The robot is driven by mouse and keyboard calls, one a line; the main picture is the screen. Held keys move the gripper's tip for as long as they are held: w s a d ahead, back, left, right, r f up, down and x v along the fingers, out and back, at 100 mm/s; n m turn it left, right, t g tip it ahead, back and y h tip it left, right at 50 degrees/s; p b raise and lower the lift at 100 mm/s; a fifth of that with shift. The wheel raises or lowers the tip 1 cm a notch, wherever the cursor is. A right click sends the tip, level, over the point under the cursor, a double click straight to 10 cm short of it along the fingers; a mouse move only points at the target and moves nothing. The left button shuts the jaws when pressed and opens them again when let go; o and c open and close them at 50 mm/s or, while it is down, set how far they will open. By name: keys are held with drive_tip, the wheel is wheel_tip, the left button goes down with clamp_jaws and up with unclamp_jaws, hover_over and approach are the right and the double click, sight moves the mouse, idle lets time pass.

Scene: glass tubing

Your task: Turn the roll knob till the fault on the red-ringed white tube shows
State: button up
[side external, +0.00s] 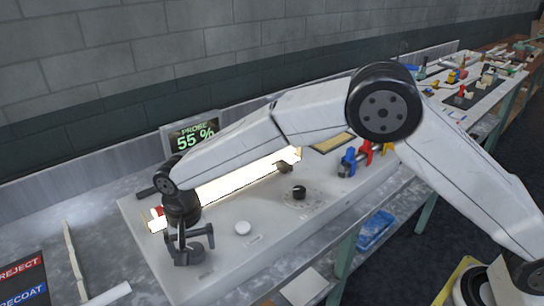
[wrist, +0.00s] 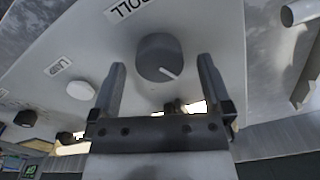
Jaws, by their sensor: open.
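The roll knob (wrist: 157,56) is a grey round knob with a white pointer line, beside a printed ROLL label (wrist: 128,8). My gripper (wrist: 161,65) is open, with one finger on each side of the knob and visible gaps; I cannot tell how deep the fingers reach. In the side view my gripper (side external: 195,250) is low at the panel's near left end. The white tube (side external: 245,180) glows brightly along the panel behind my arm, which hides part of it. A red patch (side external: 157,211) shows near its left end. No fault can be made out in the glare.
The probe display (side external: 193,136) reads 55 %. A white round button (side external: 243,228) lies right of my gripper, and a black knob (side external: 299,192) stands on a dial farther right. Red and blue clamps (side external: 348,161) stand beyond. REJECT and RECOAT labels (side external: 22,275) lie at left.

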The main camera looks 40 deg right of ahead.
drive_tip(key=shift+f, duration=0.35)
drive_tip(key=c, duration=1.3)
drive_tip(key=shift+o, duration=0.2)
drive_tip(key=shift+n, duration=2.4)
drive_tip(key=o, duration=1.3)
drive_tip(key=shift+c, duration=0.2)
drive_tip(key=shift+r, duration=0.1)
